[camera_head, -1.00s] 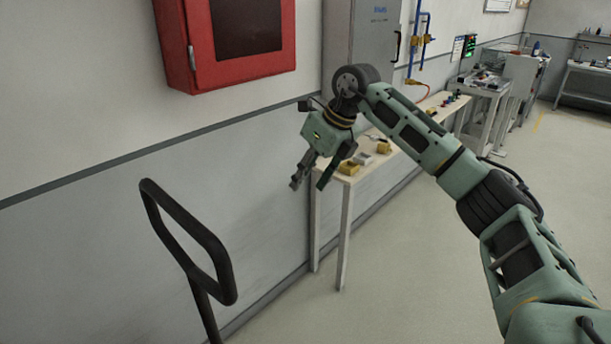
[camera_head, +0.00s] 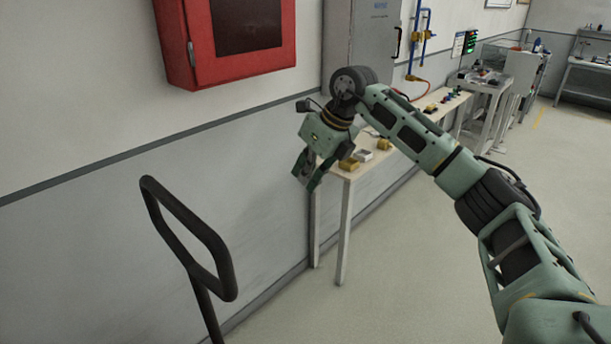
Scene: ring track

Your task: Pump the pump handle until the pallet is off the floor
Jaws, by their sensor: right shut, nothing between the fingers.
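The pump handle (camera_head: 222,262) is a black loop on a black shaft at the lower left of the head view. It leans a little, and its lower part runs out of the bottom edge. My right gripper (camera_head: 306,180) hangs from the green arm that comes in from the right. It is shut and empty, up and to the right of the handle and clearly apart from it. The pallet is not in view. My left gripper is not in view.
A narrow wooden table (camera_head: 345,178) with small yellow and grey blocks stands along the wall behind my right gripper. A red cabinet (camera_head: 240,40) and a grey cabinet (camera_head: 362,40) hang on the wall. The floor (camera_head: 410,270) on the right is clear.

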